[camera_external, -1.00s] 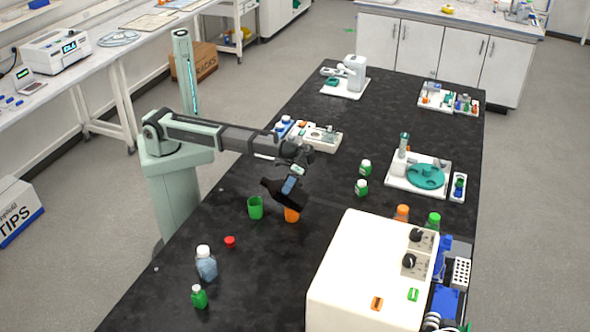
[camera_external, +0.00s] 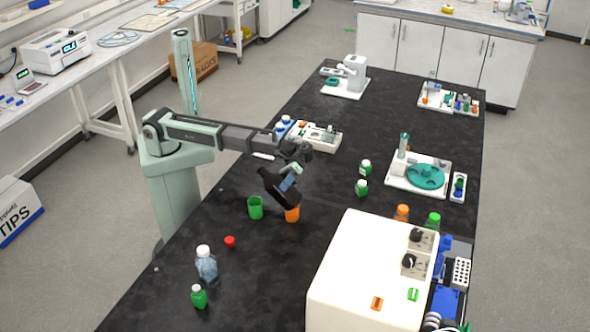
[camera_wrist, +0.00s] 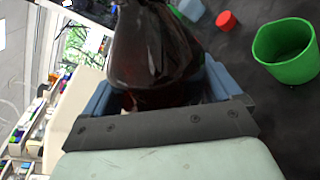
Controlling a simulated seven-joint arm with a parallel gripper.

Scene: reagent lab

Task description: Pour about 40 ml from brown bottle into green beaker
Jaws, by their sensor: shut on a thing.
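My gripper (camera_external: 289,183) is shut on the brown bottle (camera_external: 272,181) and holds it tilted above the black bench. In the wrist view the dark, glossy bottle (camera_wrist: 155,45) sits between my blue-grey fingers (camera_wrist: 163,92), and its body narrows toward the top of the picture. Its mouth and liquid level cannot be made out. The green beaker (camera_external: 255,208) stands upright on the bench, below and just left of the bottle. It also shows at the right of the wrist view (camera_wrist: 287,52), apart from the bottle, and I see no liquid in it.
An orange beaker (camera_external: 292,214) stands close below the bottle's lower right end. A red cap (camera_external: 230,241), a clear bluish bottle (camera_external: 206,264) and a small green bottle (camera_external: 199,297) are nearer the front. A large white machine (camera_external: 365,270) stands at the right.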

